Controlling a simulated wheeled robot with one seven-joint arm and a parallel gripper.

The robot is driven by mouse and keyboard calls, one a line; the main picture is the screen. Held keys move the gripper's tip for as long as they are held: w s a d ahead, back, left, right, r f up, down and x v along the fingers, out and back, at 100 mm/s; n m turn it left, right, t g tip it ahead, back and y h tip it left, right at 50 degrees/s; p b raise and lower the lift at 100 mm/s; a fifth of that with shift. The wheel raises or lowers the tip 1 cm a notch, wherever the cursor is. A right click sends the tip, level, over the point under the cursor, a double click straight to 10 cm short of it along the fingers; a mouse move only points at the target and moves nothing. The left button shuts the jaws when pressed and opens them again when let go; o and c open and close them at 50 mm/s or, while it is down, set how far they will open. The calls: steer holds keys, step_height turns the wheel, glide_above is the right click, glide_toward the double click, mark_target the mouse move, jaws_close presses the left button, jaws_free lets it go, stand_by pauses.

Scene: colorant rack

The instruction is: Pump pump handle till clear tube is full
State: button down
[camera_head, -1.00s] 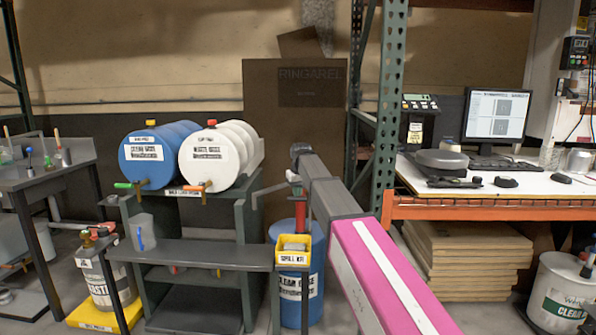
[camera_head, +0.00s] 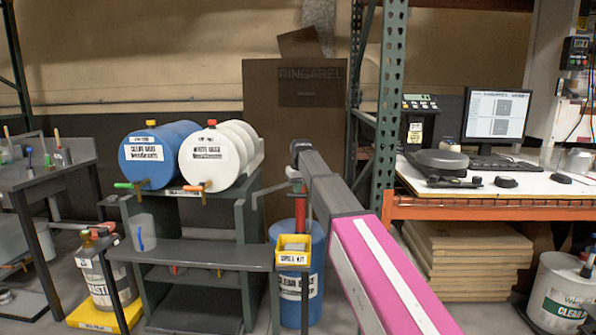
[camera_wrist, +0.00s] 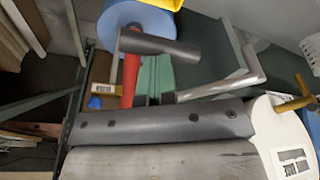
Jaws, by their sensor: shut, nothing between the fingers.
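The blue drum (camera_head: 288,300) stands upright on the floor, front center, with a red pump (camera_head: 301,212) on top. A grey metal spout (camera_head: 270,188) bends to the left of the pump. In the wrist view the dark pump handle (camera_wrist: 165,44) lies across the top of the red shaft (camera_wrist: 131,78), and the spout (camera_wrist: 245,70) is to its right. My gripper (camera_wrist: 150,122) seems to be the dark bolted bar at the bottom of the wrist view. It is shut and empty, apart from the handle in the picture. I cannot make out the clear tube's fill level.
A yellow spill kit bin (camera_head: 293,248) stands in front of the drum. A blue drum (camera_head: 160,155) and a white drum (camera_head: 207,158) lie on the rack at left. A translucent cup (camera_head: 143,232) is on the lower shelf. A green rack post (camera_head: 388,110) and workbench (camera_head: 490,205) stand at right.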

step_height(320, 180, up, 13)
steer(key=shift+f, duration=0.15)
stand_by(0.7)
steer(key=shift+w+f, duration=0.1)
steer(key=shift+f, duration=1.35)
stand_by(2.4)
steer(key=shift+r, duration=1.45)
steer(key=shift+r, duration=0.1)
step_height(320, 180, up, 6)
steer(key=shift+f, duration=0.1)
